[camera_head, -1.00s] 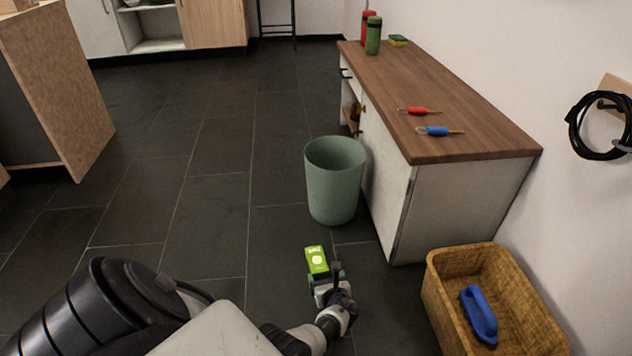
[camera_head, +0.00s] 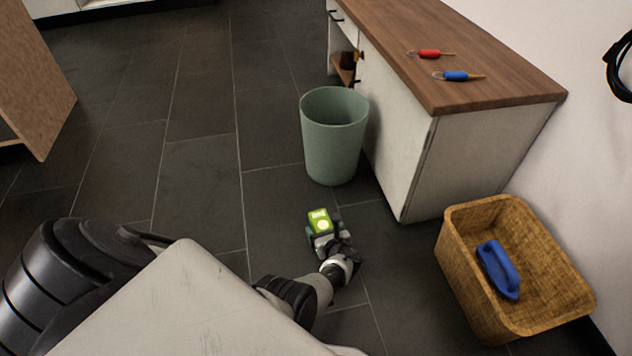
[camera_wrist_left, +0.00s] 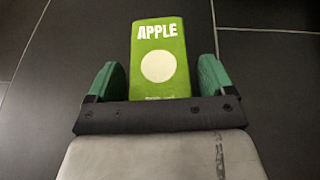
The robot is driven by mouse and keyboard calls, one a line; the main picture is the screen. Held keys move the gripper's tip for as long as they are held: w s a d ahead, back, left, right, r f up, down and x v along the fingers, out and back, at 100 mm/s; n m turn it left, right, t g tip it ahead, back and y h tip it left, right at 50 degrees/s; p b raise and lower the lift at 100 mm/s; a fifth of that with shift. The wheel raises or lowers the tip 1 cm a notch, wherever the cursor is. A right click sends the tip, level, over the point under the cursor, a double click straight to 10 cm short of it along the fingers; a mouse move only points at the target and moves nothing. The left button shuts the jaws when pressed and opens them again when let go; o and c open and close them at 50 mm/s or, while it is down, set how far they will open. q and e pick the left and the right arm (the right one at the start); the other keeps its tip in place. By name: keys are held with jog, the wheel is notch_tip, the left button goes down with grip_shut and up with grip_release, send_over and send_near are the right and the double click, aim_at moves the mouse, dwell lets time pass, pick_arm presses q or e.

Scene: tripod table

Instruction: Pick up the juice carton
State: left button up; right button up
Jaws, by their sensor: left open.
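The juice carton (camera_head: 319,220) is a green box on the dark floor, in front of the green bin. In the left wrist view the carton (camera_wrist_left: 158,58) shows the word APPLE and a pale disc. My left gripper (camera_head: 324,233) is at the carton. In the left wrist view its two green fingers (camera_wrist_left: 155,80) are open, one on each side of the carton's near end, with gaps between them and it. The carton's near end is hidden behind the gripper's dark bar. My right gripper is not in view.
A green bin (camera_head: 334,140) stands just behind the carton. A wicker basket (camera_head: 465,275) at right holds a blue object (camera_head: 498,268). Floor left is clear.

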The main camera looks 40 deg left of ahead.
pick_arm(q)
jog(key=shift+c, duration=0.2)
jog(key=c, duration=1)
jog(key=shift+o, duration=0.2)
jog(key=shift+r, duration=0.1)
